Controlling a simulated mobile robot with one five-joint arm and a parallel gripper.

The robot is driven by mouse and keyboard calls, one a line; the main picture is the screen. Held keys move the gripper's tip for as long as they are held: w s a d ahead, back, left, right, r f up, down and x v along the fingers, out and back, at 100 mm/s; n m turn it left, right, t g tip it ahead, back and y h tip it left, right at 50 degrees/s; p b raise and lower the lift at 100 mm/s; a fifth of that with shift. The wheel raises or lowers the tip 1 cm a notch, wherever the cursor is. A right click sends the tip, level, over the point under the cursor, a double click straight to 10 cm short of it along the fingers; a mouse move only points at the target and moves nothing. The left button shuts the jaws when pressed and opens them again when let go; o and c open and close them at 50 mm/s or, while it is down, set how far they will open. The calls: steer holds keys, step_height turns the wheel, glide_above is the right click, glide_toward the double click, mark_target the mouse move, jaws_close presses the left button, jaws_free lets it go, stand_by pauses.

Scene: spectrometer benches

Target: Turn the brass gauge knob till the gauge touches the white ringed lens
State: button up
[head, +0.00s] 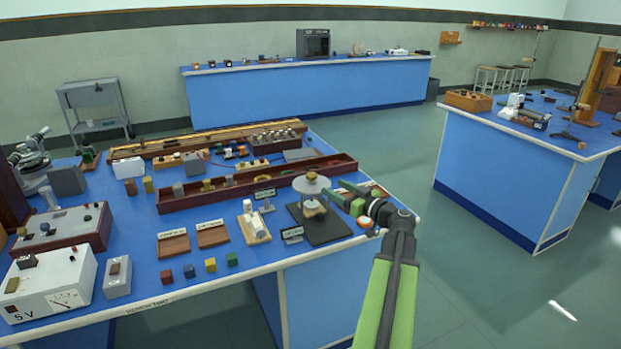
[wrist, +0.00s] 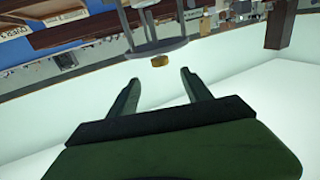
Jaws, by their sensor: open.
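The gauge (head: 312,184) has a grey round disc on thin legs and stands upright on a black mat (head: 331,233) at the bench's front right. A pale piece, apparently the white ringed lens (head: 314,209), sits beneath the disc; contact with the gauge cannot be made out. In the wrist view, which looks upside down, the gauge disc (wrist: 150,50) shows with the small brass knob (wrist: 160,61) on it. My gripper (head: 337,189) is open and empty, just right of the disc. In the wrist view, the knob lies just beyond and between my open fingertips (wrist: 159,76), apart from them.
A long dark red tray (head: 225,190) runs behind the gauge. A lens-like piece on a wooden base (head: 254,225) and small label stands are close on its left. Coloured cubes lie along the front left. The floor right of the bench is clear.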

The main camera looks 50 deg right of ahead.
mark_target(315, 178)
steer(key=w, duration=1.2)
steer(key=shift+w+d, duration=0.1)
steer(key=shift+d, duration=0.25)
steer(key=shift+c, duration=0.3)
jaws_close()
steer(key=shift+a, duration=0.25)
steer(key=shift+d, duration=0.1)
steer(key=shift+h, duration=0.3)
